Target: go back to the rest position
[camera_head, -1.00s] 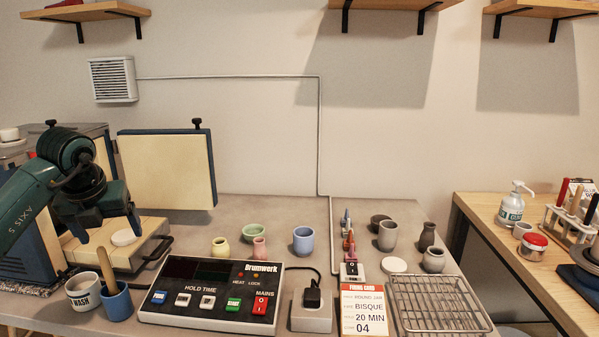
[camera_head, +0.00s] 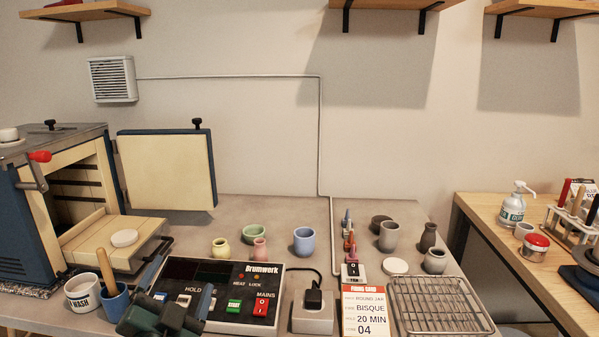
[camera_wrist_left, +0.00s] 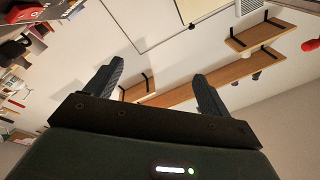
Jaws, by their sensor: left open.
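My left gripper (camera_head: 172,314) is at the bottom of the head view, in front of the controller box and partly covering its left buttons. In the left wrist view its two dark fingers (camera_wrist_left: 160,90) stand apart with nothing between them. My right gripper is not in view. The blue kiln (camera_head: 40,215) stands at the left with its cream chamber open. Its door (camera_head: 167,170) is swung out to the right. A white round disc (camera_head: 124,238) lies on the cream shelf in front of the chamber.
The controller box (camera_head: 232,318), a wash cup (camera_head: 82,291) and a blue cup with a brush (camera_head: 115,298) line the front. Small pots (camera_head: 304,240) stand behind. A wire rack (camera_head: 440,305) and a firing card (camera_head: 366,312) are at the right. The table's back middle is clear.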

